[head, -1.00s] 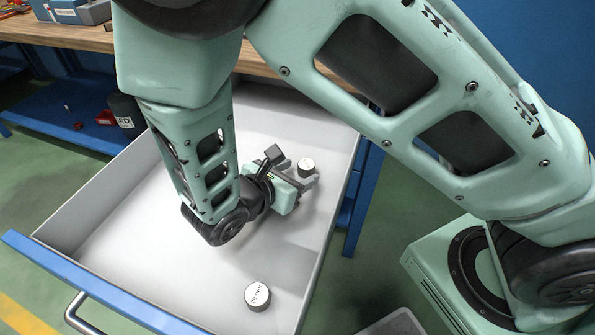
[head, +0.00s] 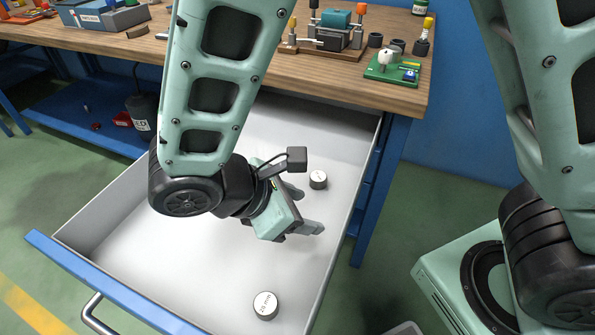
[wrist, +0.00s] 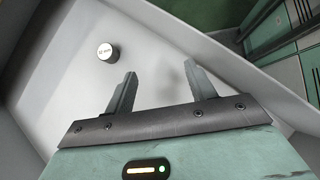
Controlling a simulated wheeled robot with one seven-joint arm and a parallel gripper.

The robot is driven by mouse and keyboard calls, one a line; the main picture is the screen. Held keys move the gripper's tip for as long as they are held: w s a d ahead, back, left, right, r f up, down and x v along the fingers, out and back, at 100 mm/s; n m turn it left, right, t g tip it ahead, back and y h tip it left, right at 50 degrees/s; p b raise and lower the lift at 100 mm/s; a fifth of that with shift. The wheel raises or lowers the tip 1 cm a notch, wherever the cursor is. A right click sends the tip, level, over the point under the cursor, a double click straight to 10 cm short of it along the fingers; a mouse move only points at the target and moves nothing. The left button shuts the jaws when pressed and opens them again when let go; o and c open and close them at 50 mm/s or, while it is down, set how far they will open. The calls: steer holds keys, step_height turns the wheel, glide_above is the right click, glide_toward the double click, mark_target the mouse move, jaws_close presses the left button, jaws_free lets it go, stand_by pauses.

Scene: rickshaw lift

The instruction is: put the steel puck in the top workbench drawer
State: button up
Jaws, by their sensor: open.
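A short steel puck (head: 318,180) sits upright on the floor of the open workbench drawer (head: 120,208), near its right wall. In the wrist view the puck (wrist: 107,53) shows ahead and left of the fingers. My gripper (head: 306,212) is open above the drawer floor, its fingers pointing right. Its fingers (wrist: 161,74) are empty and apart from the puck. A second, larger-looking steel puck (head: 265,305) stands near the drawer's front right corner. Both pucks are inside the drawer.
The wooden bench top (head: 395,92) above the drawer carries a vise-like fixture (head: 335,30), a green circuit board (head: 392,70) and a blue-grey box (head: 105,14). The blue drawer front (head: 110,285) has a metal handle (head: 95,315). The drawer's left part is bare.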

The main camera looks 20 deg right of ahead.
steer(key=s+r+m+y, duration=0.7)
steer(key=m+y, duration=0.2)
steer(key=m, duration=0.1)
steer(key=shift+d+m+g, duration=0.3)
steer(key=shift+d+g, duration=0.1)
